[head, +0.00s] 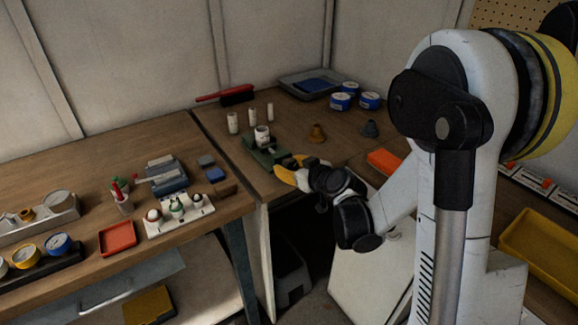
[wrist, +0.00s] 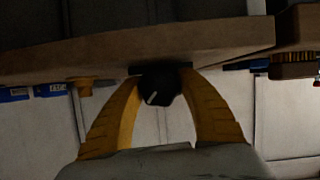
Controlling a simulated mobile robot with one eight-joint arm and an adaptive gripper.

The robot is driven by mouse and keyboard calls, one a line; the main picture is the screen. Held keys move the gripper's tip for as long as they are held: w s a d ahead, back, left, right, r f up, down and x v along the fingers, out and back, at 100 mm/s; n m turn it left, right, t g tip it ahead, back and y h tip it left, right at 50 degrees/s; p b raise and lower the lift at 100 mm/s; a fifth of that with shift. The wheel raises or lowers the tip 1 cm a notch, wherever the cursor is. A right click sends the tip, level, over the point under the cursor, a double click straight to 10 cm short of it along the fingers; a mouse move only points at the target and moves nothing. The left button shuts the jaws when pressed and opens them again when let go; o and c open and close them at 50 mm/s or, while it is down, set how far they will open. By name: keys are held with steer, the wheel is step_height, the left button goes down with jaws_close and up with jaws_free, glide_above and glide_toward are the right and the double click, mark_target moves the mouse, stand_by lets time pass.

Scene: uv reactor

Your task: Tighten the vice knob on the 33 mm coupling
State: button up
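The green vice (head: 266,152) stands near the front edge of the bench. A white cylindrical coupling (head: 262,138) stands upright between its jaws; its size cannot be read. My gripper (head: 284,170) reaches to the vice's near end with its yellow fingers. In the wrist view the black vice knob (wrist: 160,90), with a white mark on its face, lies between the two fingertips of my gripper (wrist: 162,82). The fingers appear to touch the knob on both sides. In the head view the knob is hidden behind my gripper.
Blue-labelled tins (head: 341,101), a red-handled brush (head: 236,95) and a grey tray (head: 300,82) are farther back.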

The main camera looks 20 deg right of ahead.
steer(key=shift+d+m+y, duration=0.1)
steer(key=shift+m+y, duration=0.3)
steer(key=shift+m, duration=0.3)
steer(key=shift+m+y+b, duration=0.3)
steer(key=shift+m+y, duration=0.1)
steer(key=o, duration=1.2)
steer(key=v, duration=1.2)
steer(key=shift+r, duration=0.25)
